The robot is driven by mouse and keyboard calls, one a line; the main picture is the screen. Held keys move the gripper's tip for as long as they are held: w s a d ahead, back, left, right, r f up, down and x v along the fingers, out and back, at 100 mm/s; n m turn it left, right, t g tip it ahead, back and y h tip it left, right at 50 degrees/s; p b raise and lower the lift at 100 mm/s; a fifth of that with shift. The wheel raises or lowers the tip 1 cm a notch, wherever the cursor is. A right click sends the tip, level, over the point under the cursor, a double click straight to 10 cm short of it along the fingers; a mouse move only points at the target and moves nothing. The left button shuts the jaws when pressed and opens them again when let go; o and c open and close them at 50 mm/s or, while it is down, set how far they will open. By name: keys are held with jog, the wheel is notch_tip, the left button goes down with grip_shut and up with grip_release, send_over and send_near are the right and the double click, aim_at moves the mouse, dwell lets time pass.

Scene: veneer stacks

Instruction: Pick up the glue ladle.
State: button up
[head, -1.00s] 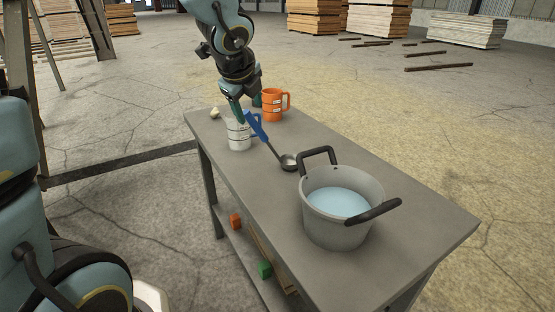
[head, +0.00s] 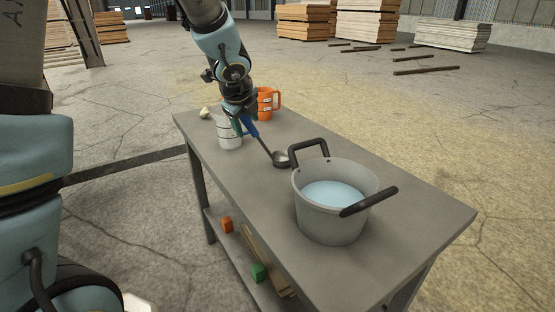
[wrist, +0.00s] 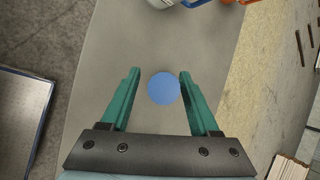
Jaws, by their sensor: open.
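The glue ladle has a blue handle (head: 251,129) and a dark metal bowl (head: 282,160). It is on the grey table, with its handle slanting up toward my gripper (head: 241,119). The rest of the ladle is hidden behind the handle end in that view.
A grey pot (head: 328,221) of pale blue liquid with dark handles stands right of the ladle on the table (head: 410,225). The table's right end is clear.

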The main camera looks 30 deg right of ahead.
grip_shut()
dwell(0.4)
jog(key=shift+r, duration=0.1)
